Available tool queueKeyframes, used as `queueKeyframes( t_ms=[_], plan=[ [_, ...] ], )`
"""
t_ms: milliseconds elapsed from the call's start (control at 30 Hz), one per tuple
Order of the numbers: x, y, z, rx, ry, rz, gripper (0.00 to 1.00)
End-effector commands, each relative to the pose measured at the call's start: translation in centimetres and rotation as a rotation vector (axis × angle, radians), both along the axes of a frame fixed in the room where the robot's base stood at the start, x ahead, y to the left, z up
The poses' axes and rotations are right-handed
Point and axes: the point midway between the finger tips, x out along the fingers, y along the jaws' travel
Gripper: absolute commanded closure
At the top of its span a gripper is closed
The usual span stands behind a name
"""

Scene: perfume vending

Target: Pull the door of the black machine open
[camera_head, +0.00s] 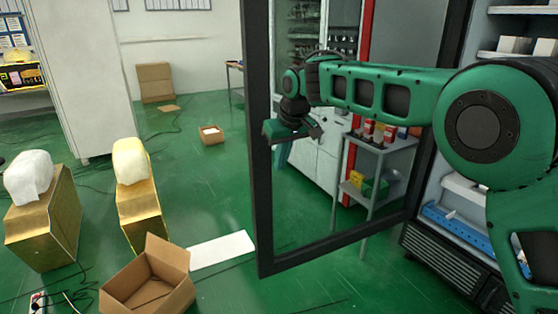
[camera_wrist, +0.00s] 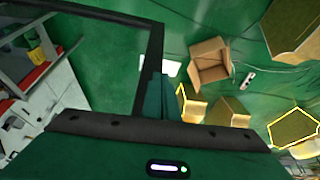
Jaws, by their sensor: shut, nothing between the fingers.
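The black machine (camera_head: 440,262) stands at the right in the head view. Its black-framed glass door (camera_head: 257,190) is swung open, standing well out from the lit interior. The door's frame also shows in the wrist view (camera_wrist: 150,65). My gripper (camera_head: 270,138) is at the door's free side, about mid-height. In the wrist view its shut fingers (camera_wrist: 159,88) are right beside the frame bar, with nothing between them. Whether they touch the bar I cannot tell. My arm reaches across in front of the machine's opening and hides part of it.
An open cardboard box (camera_head: 150,278) lies on the green floor left of the door. Two golden stands (camera_head: 140,215) with white-covered tops are farther left. A small grey shelf cart (camera_head: 385,160) shows through the door glass.

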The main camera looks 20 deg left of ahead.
Motion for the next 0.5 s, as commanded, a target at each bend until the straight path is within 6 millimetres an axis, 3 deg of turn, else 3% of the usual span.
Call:
queueKeyframes(
  t_ms=[300, 500],
  plan=[
    [-1.5, -1.3, 5.9, 0.006, -0.005, 0.003, 1.00],
    [-2.1, -2.0, 8.2, 0.005, -0.004, 0.003, 1.00]
  ],
)
